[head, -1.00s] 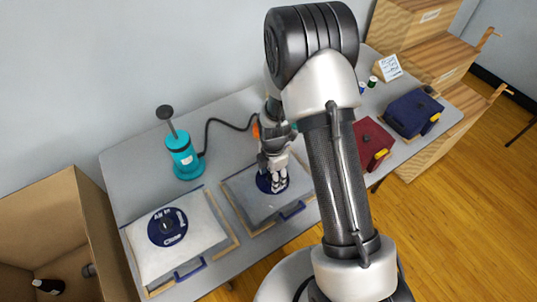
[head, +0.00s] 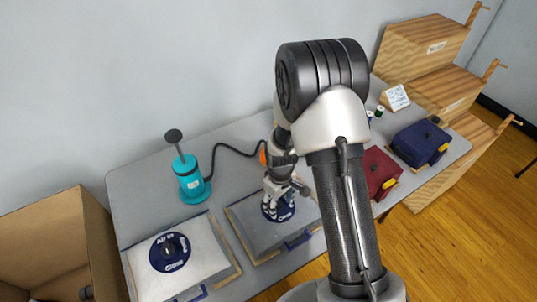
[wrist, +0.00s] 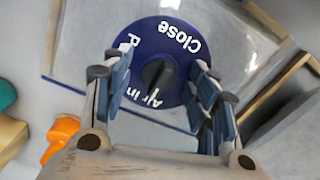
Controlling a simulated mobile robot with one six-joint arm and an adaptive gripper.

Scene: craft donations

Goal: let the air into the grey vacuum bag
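The grey vacuum bag (head: 257,235) lies flat on the table with a round blue dial (head: 290,213) on top. In the wrist view the dial (wrist: 150,45) reads "Close" at the top and "Air in" at the bottom; a third label at left is partly hidden.
A white bag (head: 200,258) with a similar dial lies to the left. A teal pump (head: 189,180) with a black hose and orange nozzle (head: 263,154) stands behind. A red case (head: 380,172) and a navy case (head: 420,143) are at right. A cardboard box (head: 100,240) is at far left.

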